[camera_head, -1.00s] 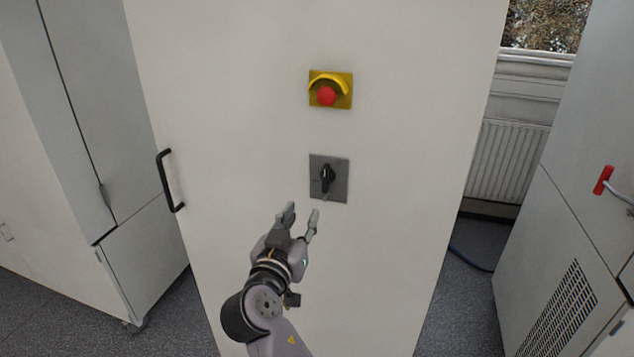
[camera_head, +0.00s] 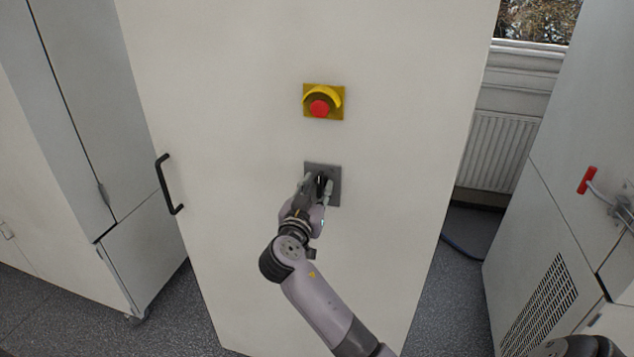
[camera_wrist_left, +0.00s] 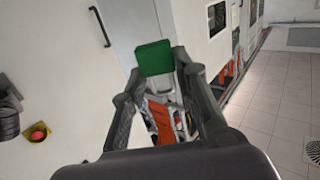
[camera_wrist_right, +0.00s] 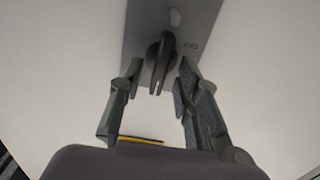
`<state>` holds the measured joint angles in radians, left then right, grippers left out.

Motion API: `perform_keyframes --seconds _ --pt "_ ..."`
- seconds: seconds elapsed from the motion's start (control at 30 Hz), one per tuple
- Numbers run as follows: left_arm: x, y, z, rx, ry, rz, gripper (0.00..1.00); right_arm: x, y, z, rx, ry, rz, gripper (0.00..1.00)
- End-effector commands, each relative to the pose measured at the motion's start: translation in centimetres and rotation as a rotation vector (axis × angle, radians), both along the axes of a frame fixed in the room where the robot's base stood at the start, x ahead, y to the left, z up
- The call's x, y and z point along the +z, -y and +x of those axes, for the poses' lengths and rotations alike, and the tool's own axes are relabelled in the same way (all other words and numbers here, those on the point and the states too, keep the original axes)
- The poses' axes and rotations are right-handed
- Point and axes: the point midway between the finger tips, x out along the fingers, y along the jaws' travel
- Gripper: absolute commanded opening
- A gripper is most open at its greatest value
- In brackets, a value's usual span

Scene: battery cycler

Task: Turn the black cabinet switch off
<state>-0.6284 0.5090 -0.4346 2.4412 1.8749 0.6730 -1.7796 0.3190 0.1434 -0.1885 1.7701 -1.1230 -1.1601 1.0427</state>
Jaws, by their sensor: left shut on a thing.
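The black switch knob (camera_wrist_right: 160,62) sits upright on a grey plate (camera_head: 333,190) on the white cabinet front. In the right wrist view the lettering "OFF" shows on the plate beside the knob. My right gripper (camera_head: 317,181) is at the switch, with one fingertip on each side of the knob. In the right wrist view my right gripper (camera_wrist_right: 157,73) is open, with small gaps to the knob. My left gripper (camera_wrist_left: 157,66) shows only in the left wrist view, shut on a green block (camera_wrist_left: 154,58).
A yellow-backed red emergency button (camera_head: 320,106) is above the switch. A black door handle (camera_head: 168,184) sticks out at the left of the cabinet front. A cabinet with a red-handled lever (camera_head: 587,180) stands at the right.

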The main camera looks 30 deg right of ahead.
Motion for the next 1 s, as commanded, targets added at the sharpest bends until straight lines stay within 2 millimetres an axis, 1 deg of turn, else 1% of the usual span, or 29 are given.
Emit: perform_keyframes --seconds 0.27,0.73,1.0 --pt "0.06 0.0 0.0 0.0 0.001 0.0 0.03 -0.07 0.14 0.1 0.0 -0.001 -0.001 0.31" --pt "0.07 0.0 0.0 0.0 0.001 0.0 0.03 -0.07 0.1 0.08 0.0 -0.001 -0.001 0.0" --pt "0.07 0.0 0.0 0.0 0.001 0.0 0.03 -0.07 0.08 0.09 0.0 -0.001 -0.001 0.0"
